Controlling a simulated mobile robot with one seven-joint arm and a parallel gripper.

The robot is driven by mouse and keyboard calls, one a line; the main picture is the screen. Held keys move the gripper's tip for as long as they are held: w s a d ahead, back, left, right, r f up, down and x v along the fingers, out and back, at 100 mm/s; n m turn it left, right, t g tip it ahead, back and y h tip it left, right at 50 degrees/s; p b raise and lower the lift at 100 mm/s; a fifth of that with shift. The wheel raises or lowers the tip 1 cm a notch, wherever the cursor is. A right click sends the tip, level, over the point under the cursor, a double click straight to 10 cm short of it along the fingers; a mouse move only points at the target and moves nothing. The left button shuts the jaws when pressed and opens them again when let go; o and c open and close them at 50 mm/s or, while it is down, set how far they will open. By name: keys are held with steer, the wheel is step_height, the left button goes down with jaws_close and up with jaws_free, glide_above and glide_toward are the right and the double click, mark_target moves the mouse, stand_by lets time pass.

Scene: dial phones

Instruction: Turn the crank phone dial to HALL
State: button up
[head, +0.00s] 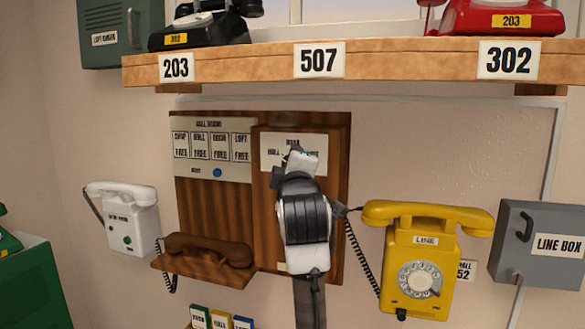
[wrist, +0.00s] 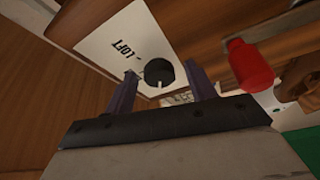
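The crank phone is a wooden box (head: 262,200) on a wood backboard in the middle of the head view. Its white dial plate (head: 275,150) reads HALL at the left; my arm covers much of it. In the wrist view the plate (wrist: 118,42) shows LOFT and a round black dial knob (wrist: 158,72). Which word the knob points to, I cannot tell. My gripper (wrist: 163,74) is open, its two dark fingers on either side of the knob with gaps showing. Contact is not visible. In the head view the gripper (head: 297,158) is in front of the plate.
A red knob (wrist: 248,65), perhaps the crank handle, is close right of my fingers. A brown handset (head: 208,248) lies left of the box. A yellow phone (head: 420,258) hangs right, a white phone (head: 125,218) left. A wooden shelf (head: 410,66) runs above.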

steer(key=s+f+b, duration=0.1)
steer(key=s+b, duration=0.3)
steer(key=s, duration=0.9)
steer(key=shift+s+d+f, duration=0.25)
steer(key=shift+s+d, duration=0.15)
steer(key=shift+d, duration=0.05)
